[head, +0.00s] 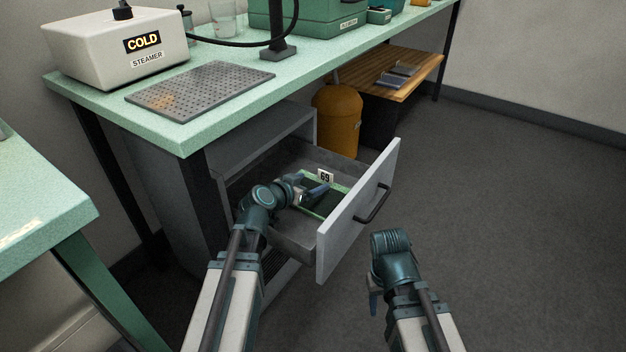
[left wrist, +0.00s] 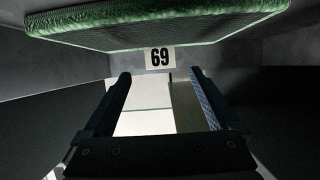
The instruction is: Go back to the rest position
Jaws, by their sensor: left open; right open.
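My left gripper (head: 316,192) is inside the open drawer (head: 330,245) of the grey cabinet under the bench. In the left wrist view its two fingers (left wrist: 160,82) stand apart with nothing between them. A flat piece with a green edge (head: 335,200) lies in the drawer beside and partly behind the gripper; its thick green rim (left wrist: 160,22) crosses the top of the left wrist view. A white "69" label (head: 325,177) shows behind it. My right gripper (head: 374,290) is outside the drawer, to the right of its front, and holds nothing that I can see.
The drawer front with its black handle (head: 372,205) juts out between my arms. The green bench (head: 215,115) above carries a white steamer (head: 115,48) and a perforated plate (head: 200,88). An orange canister (head: 337,118) stands behind the drawer. The floor at right is clear.

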